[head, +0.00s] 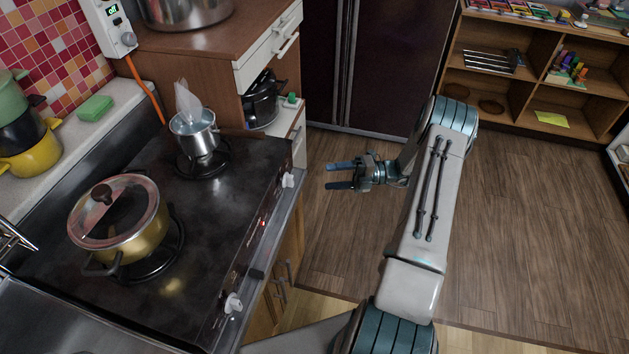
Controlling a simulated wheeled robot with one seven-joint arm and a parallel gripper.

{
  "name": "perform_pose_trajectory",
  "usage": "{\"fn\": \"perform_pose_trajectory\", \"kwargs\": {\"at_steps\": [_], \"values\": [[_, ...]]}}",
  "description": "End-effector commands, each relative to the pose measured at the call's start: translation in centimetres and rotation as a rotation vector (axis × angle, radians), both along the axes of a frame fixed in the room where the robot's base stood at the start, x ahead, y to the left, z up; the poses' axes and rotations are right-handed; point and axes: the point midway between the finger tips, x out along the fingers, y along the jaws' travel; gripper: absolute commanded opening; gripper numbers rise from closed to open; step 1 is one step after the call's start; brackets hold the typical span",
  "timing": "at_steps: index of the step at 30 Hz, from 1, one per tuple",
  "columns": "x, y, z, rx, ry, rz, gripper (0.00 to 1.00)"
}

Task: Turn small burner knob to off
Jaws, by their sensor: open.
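The black stove top (225,215) has two white knobs on its front edge. The far knob (288,180) is by the burner under a small steel pot (195,133), which steams. The near knob (233,302) is by the burner under a large gold pot (122,222) with a glass lid. A small red light (263,223) glows between the knobs. My gripper (328,176) is open and empty, pointing left. In the picture it is a short way right of the far knob, apart from it. Flames are not visible.
A brown wooden counter (190,42) with white drawers and a black pot in a niche (264,98) stands beyond the stove. Coloured pots (30,150) and a green sponge (95,107) are at left. Wooden floor (330,235) is clear right of the stove.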

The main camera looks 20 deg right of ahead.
Motion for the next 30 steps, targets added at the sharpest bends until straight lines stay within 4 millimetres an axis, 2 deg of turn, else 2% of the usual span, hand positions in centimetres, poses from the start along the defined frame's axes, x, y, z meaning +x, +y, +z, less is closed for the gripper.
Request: {"fn": "perform_pose_trajectory", "kwargs": {"at_steps": [3, 9, 25, 30], "values": [[-0.3, -1.7, -0.1, 0.001, -0.002, -0.002, 0.6], [-0.5, -2.7, 0.0, 0.0, 0.0, 0.0, 0.6], [-0.5, -2.7, 0.0, 0.001, 0.0, -0.001, 0.6], [-0.7, -1.2, 2.0, -0.089, -0.09, 0.065, 0.6]]}}
